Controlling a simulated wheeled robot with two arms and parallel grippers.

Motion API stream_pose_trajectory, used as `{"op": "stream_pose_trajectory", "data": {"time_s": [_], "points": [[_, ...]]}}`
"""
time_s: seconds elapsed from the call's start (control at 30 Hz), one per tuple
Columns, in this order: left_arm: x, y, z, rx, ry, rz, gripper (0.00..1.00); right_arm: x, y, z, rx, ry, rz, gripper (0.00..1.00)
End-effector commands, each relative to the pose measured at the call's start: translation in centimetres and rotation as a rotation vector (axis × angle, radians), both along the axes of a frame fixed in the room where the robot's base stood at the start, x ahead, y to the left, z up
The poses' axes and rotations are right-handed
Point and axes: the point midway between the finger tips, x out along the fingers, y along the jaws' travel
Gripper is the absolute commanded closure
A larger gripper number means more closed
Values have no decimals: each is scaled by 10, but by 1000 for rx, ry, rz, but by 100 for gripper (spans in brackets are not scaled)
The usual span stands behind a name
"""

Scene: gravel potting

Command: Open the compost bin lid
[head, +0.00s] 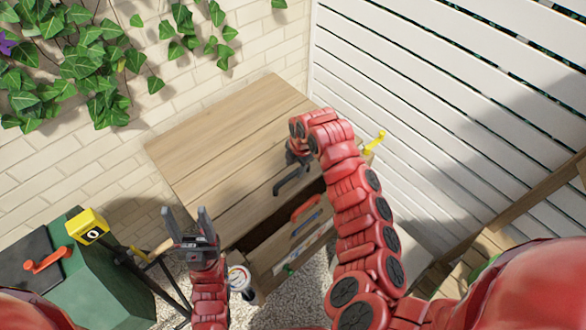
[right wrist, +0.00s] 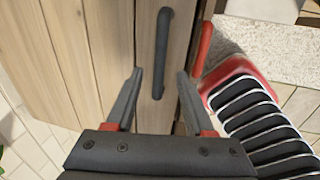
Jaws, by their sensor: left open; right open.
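The compost bin appears to be the wooden box against the brick wall; its plank lid (head: 225,140) lies flat and closed. A black bar handle (head: 291,181) sits near the lid's front edge and also shows in the right wrist view (right wrist: 162,50). My right gripper (head: 297,158) is over the lid beside the handle, partly hidden by its own arm. In the right wrist view its open fingers (right wrist: 160,72) show on either side of the handle's near end; I see no contact. My left gripper (head: 188,212) is open and empty, pointing up, left of the box's front.
A green box (head: 110,290) with a red crank (head: 48,260) and a yellow block (head: 87,226) stand at the left. A white slatted fence (head: 450,110) closes off the right. Gravel (head: 300,295) covers the ground.

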Motion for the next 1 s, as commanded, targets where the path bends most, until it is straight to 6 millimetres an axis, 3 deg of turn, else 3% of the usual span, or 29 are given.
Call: {"op": "stream_pose_trajectory", "data": {"time_s": [0.1, 0.3, 0.67, 0.7, 1.0], "points": [[0, 0, 9, 0, 0, 0, 40, 3, 3, -20, 2, 4, -1, 47], [0, 0, 11, 0, 1, 0, 40, 7, 5, -40, 3, 1, -4, 47], [0, 0, 11, 0, 0, 0, 40, 7, 6, -46, -1, -1, 2, 47], [0, 0, 11, 0, 1, 0, 40, 8, 6, -46, -1, -1, 1, 48], [0, 0, 11, 0, 0, 0, 40, 8, 6, -46, 0, 0, 1, 100]]}}
